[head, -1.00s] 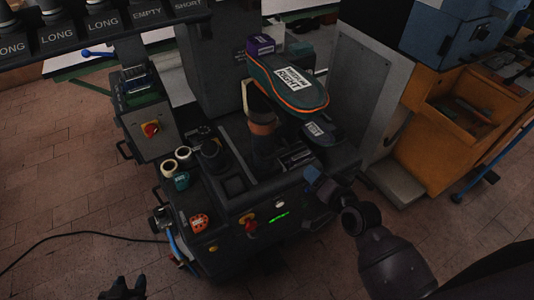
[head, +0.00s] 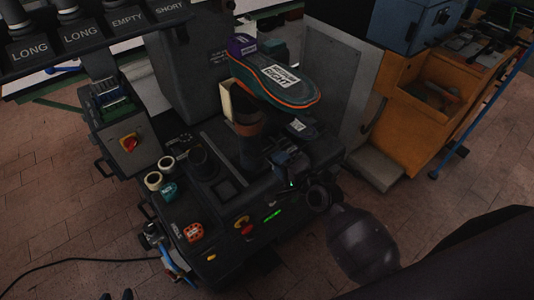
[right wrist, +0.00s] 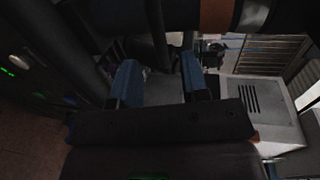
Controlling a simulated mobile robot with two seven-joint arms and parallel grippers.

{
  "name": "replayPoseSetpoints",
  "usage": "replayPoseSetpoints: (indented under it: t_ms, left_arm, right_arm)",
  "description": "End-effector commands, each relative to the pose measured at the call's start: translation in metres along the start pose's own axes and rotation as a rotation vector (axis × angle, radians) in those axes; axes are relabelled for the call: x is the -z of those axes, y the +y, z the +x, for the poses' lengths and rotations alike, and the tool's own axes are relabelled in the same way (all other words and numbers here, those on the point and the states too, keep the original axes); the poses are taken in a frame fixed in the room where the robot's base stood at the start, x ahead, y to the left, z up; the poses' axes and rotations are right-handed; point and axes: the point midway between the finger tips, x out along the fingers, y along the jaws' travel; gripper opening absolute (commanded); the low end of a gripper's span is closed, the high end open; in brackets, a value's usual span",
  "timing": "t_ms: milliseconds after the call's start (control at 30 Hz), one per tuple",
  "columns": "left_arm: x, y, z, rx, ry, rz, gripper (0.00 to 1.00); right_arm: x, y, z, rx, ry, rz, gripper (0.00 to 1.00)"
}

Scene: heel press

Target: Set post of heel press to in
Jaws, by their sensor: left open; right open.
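The heel press (head: 215,215) stands in the middle of the head view. Its dark upright post (head: 250,152) has a brown band and carries a green shoe form with an orange edge (head: 275,85), labelled RIGHT. The banded post also seems to cross the top of the right wrist view (right wrist: 215,15). My right gripper (head: 287,165) is just right of the post, low over the press. In the right wrist view its blue fingertips (right wrist: 160,78) are apart with nothing clearly between them. Only the tips of my left gripper (head: 116,296) show at the bottom edge, apart and empty.
A grey cabinet (head: 335,75) and an orange bench (head: 440,105) stand right.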

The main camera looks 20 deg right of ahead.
Motion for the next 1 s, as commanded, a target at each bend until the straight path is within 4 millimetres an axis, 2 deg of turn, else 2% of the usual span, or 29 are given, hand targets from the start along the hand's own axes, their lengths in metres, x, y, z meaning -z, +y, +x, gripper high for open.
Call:
replayPoseSetpoints:
  t_ms: [33,200,400,800,833,1000]
  left_arm:
    - [-0.003,0.0,-0.001,0.001,-0.004,0.0,0.41]
    - [-0.006,-0.001,0.0,0.001,-0.008,0.001,0.41]
    - [-0.007,-0.001,0.002,0.0,-0.006,0.004,0.41]
    - [-0.002,-0.001,0.005,-0.001,0.003,0.005,0.41]
    - [-0.002,-0.001,0.005,-0.001,0.003,0.005,0.41]
    - [-0.002,-0.001,0.005,-0.001,0.003,0.005,0.41]
  right_arm:
    - [0.0,-0.001,0.01,0.002,-0.001,0.0,0.41]
    - [0.0,0.0,0.036,0.001,0.0,-0.002,0.41]
    - [0.0,0.0,0.056,0.0,0.0,-0.002,0.41]
    - [0.0,0.0,0.062,-0.001,0.0,-0.002,0.41]
    - [0.0,0.0,0.062,-0.001,0.0,-0.002,0.4]
    - [0.0,0.0,0.062,-0.001,0.0,-0.002,0.14]
